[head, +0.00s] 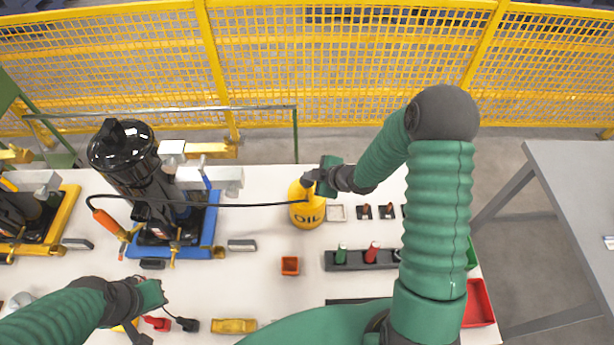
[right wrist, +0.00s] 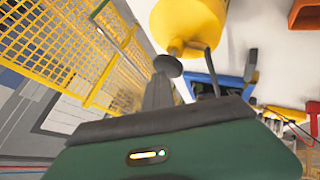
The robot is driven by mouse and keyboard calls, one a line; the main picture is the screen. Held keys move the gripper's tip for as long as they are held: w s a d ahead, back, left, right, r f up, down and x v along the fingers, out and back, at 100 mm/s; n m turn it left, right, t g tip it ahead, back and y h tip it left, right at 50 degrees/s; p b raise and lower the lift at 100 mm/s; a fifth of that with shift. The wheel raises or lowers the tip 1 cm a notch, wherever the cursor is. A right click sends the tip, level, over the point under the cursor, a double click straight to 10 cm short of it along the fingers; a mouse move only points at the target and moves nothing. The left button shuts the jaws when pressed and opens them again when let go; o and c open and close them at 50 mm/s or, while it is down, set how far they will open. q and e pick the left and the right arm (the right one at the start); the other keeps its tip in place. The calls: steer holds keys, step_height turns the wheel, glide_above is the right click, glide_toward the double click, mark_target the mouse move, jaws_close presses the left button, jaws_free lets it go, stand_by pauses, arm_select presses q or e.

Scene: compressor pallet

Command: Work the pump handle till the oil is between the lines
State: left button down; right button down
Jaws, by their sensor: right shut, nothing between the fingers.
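The yellow oil can (head: 305,214), marked OIL, stands upright on the white table in the head view. A black hose (head: 240,206) runs from its top to an orange-handled piece (head: 105,220) by the black compressor (head: 125,165). My right gripper (head: 309,181) is shut and empty at the can's top; contact is unclear. The can's yellow body (right wrist: 188,20) also shows in the right wrist view, just beyond a dark round-ended part. The pump handle cannot be made out clearly. The oil level and its lines are not readable. My left gripper (head: 164,297) is low at left, its fingers too small to judge.
The compressor stands on a blue base (head: 215,225); another unit on a yellow base (head: 62,222) is at far left. An orange box (head: 290,266), a dark rack (head: 350,262) and a red bin (head: 478,302) are on the table. Yellow fencing (head: 340,60) stands behind.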

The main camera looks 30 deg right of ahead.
mark_target(310, 182)
steer(key=shift+s+f+b, duration=0.1)
steer(key=shift+f+b, duration=0.35)
steer(key=shift+f, duration=0.2)
stand_by(0.5)
steer(key=shift+r+p, duration=1.8)
steer(key=shift+r, duration=0.35)
steer(key=shift+r+p, duration=0.5)
steer(key=shift+r, duration=0.05)
step_height(310, 182, up, 4)
steer(key=p, duration=0.3)
steer(key=shift+f, duration=0.1)
